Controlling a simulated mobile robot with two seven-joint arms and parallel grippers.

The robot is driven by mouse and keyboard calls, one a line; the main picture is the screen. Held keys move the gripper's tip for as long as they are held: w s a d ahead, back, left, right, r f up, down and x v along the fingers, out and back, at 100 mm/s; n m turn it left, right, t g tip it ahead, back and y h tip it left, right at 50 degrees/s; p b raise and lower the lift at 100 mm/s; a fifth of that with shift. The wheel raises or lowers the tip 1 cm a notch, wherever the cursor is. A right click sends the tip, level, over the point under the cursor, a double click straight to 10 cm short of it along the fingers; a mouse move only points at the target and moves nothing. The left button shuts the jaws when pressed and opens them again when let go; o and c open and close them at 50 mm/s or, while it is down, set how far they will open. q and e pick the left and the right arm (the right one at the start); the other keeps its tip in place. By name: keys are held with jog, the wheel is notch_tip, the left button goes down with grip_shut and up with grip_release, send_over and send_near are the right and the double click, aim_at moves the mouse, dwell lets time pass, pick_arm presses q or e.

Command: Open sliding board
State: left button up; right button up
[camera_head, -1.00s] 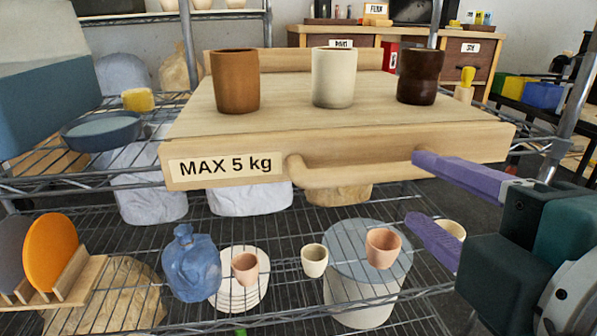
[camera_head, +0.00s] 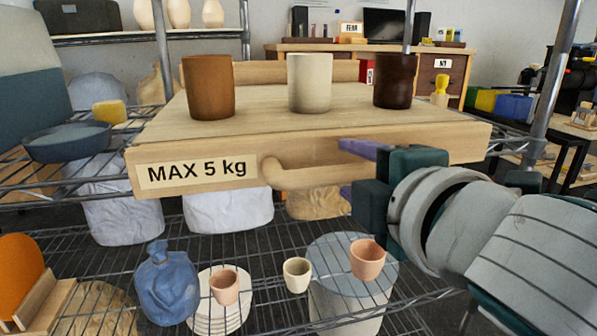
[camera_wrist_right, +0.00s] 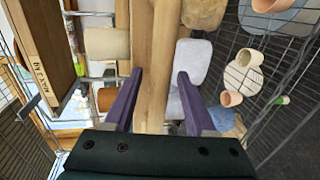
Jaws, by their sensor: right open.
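The sliding board (camera_head: 270,140) is a thick pale wooden slab on the upper wire shelf, with a "MAX 5 kg" label (camera_head: 197,172) on its front. A rounded wooden handle (camera_head: 310,178) runs along the front face. My right gripper (camera_head: 345,170) is open at the right part of the handle, one purple finger above it and one below. In the right wrist view, the handle (camera_wrist_right: 160,60) passes between the open fingers (camera_wrist_right: 160,73); I cannot tell if they touch it. The handle's right end is hidden behind my gripper. My left gripper is out of view.
A brown cup (camera_head: 208,88), a cream cup (camera_head: 309,84) and a dark brown cup (camera_head: 394,82) stand on the board. A metal shelf post (camera_head: 550,80) rises at the right.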

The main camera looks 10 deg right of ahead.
grip_shut()
dwell(0.4)
dwell(1.0)
